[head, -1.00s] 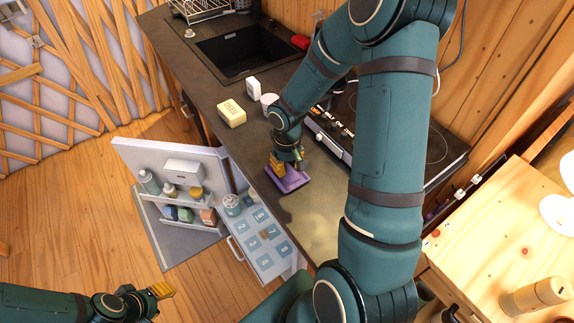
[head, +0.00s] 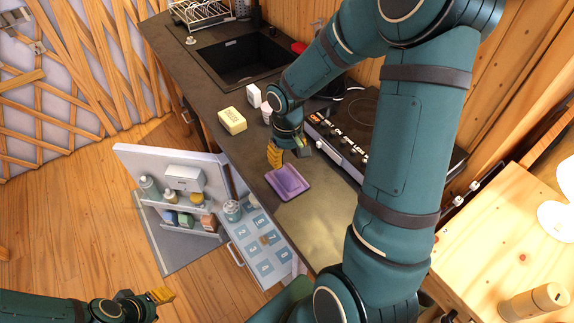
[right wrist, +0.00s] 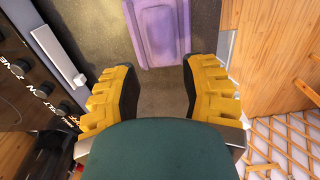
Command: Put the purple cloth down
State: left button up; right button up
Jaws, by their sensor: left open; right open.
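The purple cloth (head: 288,182) lies flat on the dark countertop (head: 310,222), left of the stove and near the counter's front edge. It also shows in the right wrist view (right wrist: 160,30), ahead of the fingertips and apart from them. My right gripper (head: 288,156) is open and empty, just beyond the cloth in the head view. Its two yellow-padded fingers (right wrist: 160,75) stand wide apart in the right wrist view. My left gripper (head: 160,296) is open at the lower left, over the floor and away from the counter.
A yellow box (head: 232,121) and a white box (head: 253,95) stand on the counter behind my right gripper. The stove (head: 350,150) is to the right, the sink (head: 240,60) further back. Below the counter, a drawer (head: 262,250) and a cabinet door with bottles (head: 172,150) stand open.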

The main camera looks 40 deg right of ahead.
aim_at(287, 173)
notch_tip(287, 173, up, 5)
jog(key=s+a+f+t+y, duration=0.1)
jog(key=s+a+f+y, duration=0.1)
jog(key=a+f, duration=0.8)
jog(key=s+a+f+t+y, duration=0.1)
jog(key=s+a+f, duration=0.1)
jog(key=a+f, duration=0.9)
jog(key=a, duration=0.3)
jog(key=shift+s+a+f+m+y, duration=0.15)
jog(key=shift+s+a+m+y, duration=0.05)
jog(key=shift+s+m+y, duration=0.2)
